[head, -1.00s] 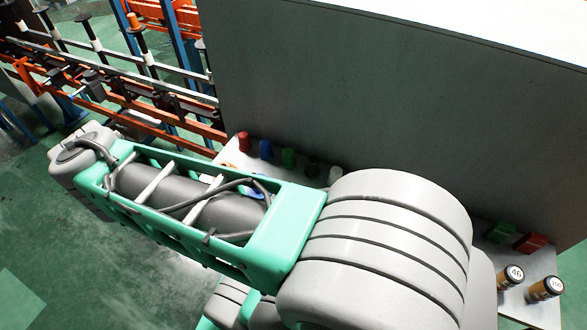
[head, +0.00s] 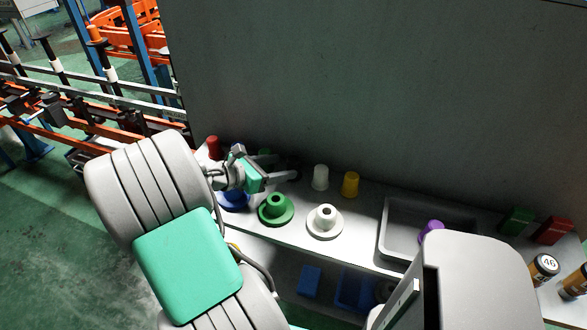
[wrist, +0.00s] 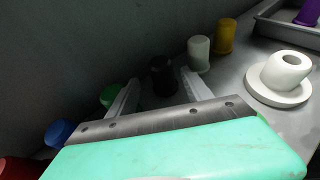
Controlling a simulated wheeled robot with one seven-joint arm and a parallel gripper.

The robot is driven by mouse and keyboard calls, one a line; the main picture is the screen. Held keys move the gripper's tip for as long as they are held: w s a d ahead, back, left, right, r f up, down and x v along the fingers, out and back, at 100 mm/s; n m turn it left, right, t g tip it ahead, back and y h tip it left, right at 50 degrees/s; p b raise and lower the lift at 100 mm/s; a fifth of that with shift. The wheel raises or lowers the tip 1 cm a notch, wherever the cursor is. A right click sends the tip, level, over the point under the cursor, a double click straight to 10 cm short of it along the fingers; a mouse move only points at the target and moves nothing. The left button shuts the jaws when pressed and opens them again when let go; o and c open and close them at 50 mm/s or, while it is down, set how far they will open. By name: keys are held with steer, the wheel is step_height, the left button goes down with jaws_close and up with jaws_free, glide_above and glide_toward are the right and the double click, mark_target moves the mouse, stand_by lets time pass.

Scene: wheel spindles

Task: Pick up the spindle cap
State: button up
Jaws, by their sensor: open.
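Several coloured caps stand in a row along the back of a grey shelf. A black cap (wrist: 162,76) shows in the wrist view between the two finger lines of my gripper (wrist: 158,80); how far it sits between the fingertips I cannot tell. My gripper (head: 285,167) is open and empty over the row in the head view, and mostly hides the black cap there. A white cap (head: 320,177) and a yellow cap (head: 351,185) stand to its right. A red cap (head: 213,147) stands to its left. Green (wrist: 110,95) and blue (wrist: 59,132) caps show in the wrist view.
Flanged pieces in blue (head: 233,202), green (head: 276,210) and white (head: 325,222) stand in front of the row. A grey tray (head: 388,232) with a purple piece (head: 431,228) lies to the right. A tall grey panel (head: 370,95) rises close behind the caps.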

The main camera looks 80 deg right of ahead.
mark_target(288, 167)
steer(key=x, duration=0.5)
steer(key=shift+s+a, duration=0.15)
steer(key=shift+c, duration=0.6)
jaws_close()
